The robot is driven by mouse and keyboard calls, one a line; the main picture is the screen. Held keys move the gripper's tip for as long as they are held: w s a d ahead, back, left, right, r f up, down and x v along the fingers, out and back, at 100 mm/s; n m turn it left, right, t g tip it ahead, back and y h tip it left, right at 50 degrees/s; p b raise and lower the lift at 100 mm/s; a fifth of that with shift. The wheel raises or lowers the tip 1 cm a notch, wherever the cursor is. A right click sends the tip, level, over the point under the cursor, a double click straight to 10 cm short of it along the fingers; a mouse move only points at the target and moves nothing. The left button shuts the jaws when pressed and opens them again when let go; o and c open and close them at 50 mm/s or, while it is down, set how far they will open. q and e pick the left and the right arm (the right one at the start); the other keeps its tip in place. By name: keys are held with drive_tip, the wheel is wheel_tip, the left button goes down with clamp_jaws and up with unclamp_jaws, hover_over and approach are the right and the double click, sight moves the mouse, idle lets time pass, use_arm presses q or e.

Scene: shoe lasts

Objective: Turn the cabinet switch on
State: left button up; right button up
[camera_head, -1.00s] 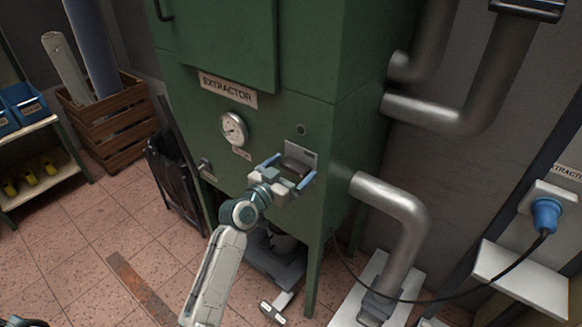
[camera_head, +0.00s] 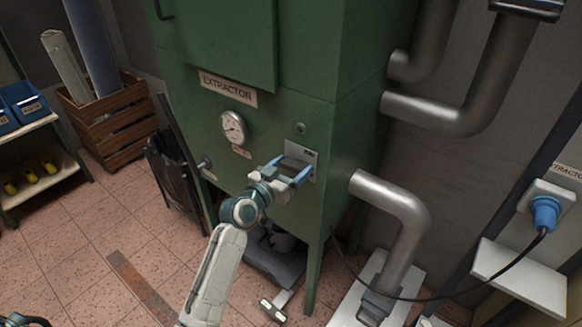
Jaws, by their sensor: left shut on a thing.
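The cabinet is the tall green extractor (camera_head: 345,150) with an "EXTRACTOR" label on its front. A grey switch plate (camera_head: 300,153) sits on the lower right of that front, near the cabinet's corner. My left gripper (camera_head: 287,169), with blue fingers, is at this plate, one finger to each side of the switch. It is shut on the switch, whose knob is mostly hidden by the gripper, so its position cannot be told.
A round gauge (camera_head: 233,128) and a small knob (camera_head: 206,163) are left of the gripper. A bent metal pipe (camera_head: 405,215) leaves the cabinet's right side. A blue plug (camera_head: 545,213) with a black cable is at the right. Tiled floor lies open at the lower left.

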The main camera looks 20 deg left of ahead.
use_arm(q)
drive_tip(key=n+p, duration=0.1)
drive_tip(key=n, duration=0.3)
drive_tip(key=shift+a, duration=0.1)
drive_tip(key=n+p, duration=0.1)
drive_tip(key=n, duration=0.3)
drive_tip(key=shift+p, duration=0.35)
drive_tip(key=n+p, duration=0.1)
drive_tip(key=n, duration=0.3)
drive_tip(key=shift+p, duration=0.4)
drive_tip(key=n+p, duration=0.1)
drive_tip(key=n, duration=0.2)
drive_tip(key=shift+a+f+n, duration=0.1)
drive_tip(key=shift+f+n, duration=0.05)
drive_tip(key=shift+n, duration=0.25)
drive_tip(key=shift+n+p, duration=0.3)
drive_tip(key=o, duration=1)
drive_tip(key=shift+f, duration=0.1)
